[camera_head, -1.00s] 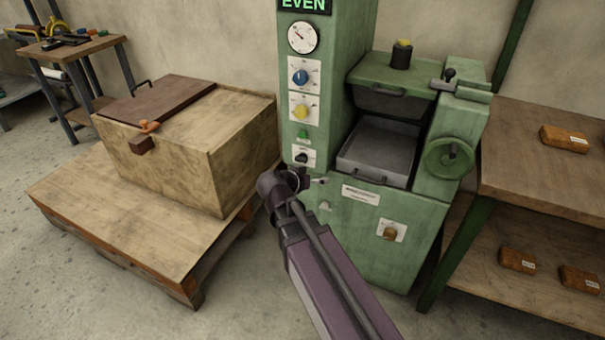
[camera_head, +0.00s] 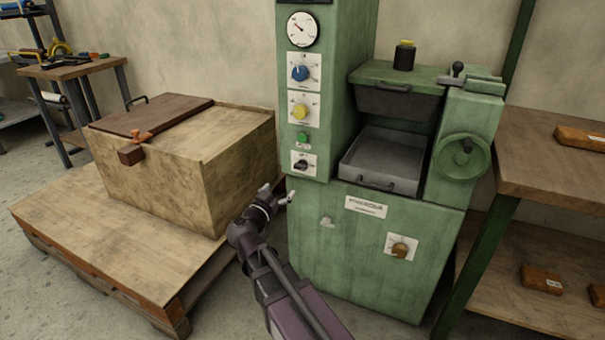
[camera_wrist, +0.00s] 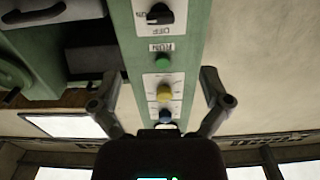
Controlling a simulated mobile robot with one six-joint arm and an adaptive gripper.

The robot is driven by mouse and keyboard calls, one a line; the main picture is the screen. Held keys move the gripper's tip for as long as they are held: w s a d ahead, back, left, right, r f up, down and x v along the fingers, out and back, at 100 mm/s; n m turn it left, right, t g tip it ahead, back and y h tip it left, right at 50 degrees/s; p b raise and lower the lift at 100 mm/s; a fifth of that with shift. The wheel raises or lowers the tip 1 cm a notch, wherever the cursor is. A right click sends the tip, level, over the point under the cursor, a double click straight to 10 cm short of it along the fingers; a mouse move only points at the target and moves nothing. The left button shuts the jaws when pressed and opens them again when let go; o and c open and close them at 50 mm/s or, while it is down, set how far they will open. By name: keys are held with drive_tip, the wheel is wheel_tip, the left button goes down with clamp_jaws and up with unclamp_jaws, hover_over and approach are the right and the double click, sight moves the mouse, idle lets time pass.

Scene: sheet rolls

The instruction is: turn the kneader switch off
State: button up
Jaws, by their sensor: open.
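A black rotary switch (camera_head: 302,165) on a white plate sits low on the green machine's control column. It also shows in the wrist view (camera_wrist: 159,14), at the top edge, with ON and OFF lettering on its plate. I cannot tell for sure which mark it points at. My gripper (camera_head: 276,193) is open and empty, below and to the left of the switch, apart from it. In the wrist view its two fingers (camera_wrist: 158,82) are spread on either side of the column, and the switch lies beyond their tips.
Above the switch are a green button (camera_head: 302,138), a yellow knob (camera_head: 300,111), a blue knob (camera_head: 299,73) and a gauge (camera_head: 303,29). A brown knob (camera_head: 401,251) is lower right. A wooden box (camera_head: 205,165) stands on a pallet (camera_head: 95,245) at left; a shelf (camera_head: 550,170) is at right.

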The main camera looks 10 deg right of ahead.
sight(299, 169)
drive_tip(key=shift+w, duration=0.1)
idle(0.3)
drive_tip(key=x, duration=1.3)
drive_tip(key=shift+w+d, duration=0.25)
drive_tip(key=shift+c, duration=0.2)
drive_tip(key=c, duration=1.1)
drive_tip(key=shift+d, duration=0.25)
drive_tip(key=shift+a, duration=0.1)
